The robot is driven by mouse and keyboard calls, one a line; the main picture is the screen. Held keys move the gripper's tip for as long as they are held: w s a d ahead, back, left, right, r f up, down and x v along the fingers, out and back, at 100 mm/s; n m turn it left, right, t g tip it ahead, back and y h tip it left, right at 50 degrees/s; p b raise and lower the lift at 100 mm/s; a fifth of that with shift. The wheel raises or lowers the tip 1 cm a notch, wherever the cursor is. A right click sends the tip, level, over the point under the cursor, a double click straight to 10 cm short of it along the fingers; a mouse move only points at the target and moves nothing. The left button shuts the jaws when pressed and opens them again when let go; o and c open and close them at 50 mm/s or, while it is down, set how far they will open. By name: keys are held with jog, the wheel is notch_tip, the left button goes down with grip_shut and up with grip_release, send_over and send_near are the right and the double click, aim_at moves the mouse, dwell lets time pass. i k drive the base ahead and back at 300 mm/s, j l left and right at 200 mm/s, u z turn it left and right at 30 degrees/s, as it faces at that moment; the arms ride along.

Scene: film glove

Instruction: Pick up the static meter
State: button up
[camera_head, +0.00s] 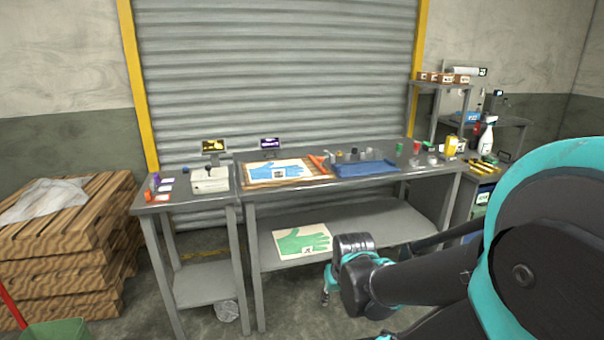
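I cannot tell for certain which item is the static meter. A small dark device with a purple lit screen (270,143) stands at the back left of the long grey table (300,203). A yellow upright item (451,146) stands near that table's right end. My gripper (326,295) hangs low in front of the table, apart from everything on the tabletop. It is small and partly hidden by my wrist, so its opening and any contents do not show clearly.
A white machine (210,181) stands on the smaller left table. A blue glove sheet (281,170), blue tray (366,169) and several small bottles cover the long table. A green glove sheet (302,240) lies on its lower shelf. Wooden pallets (60,240) stand left.

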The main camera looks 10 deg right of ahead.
aim_at(451, 142)
jog(key=i+z, duration=0.9)
jog(key=i+l+z, duration=0.25)
jog(key=i+z, duration=0.2)
jog(key=i, duration=0.1)
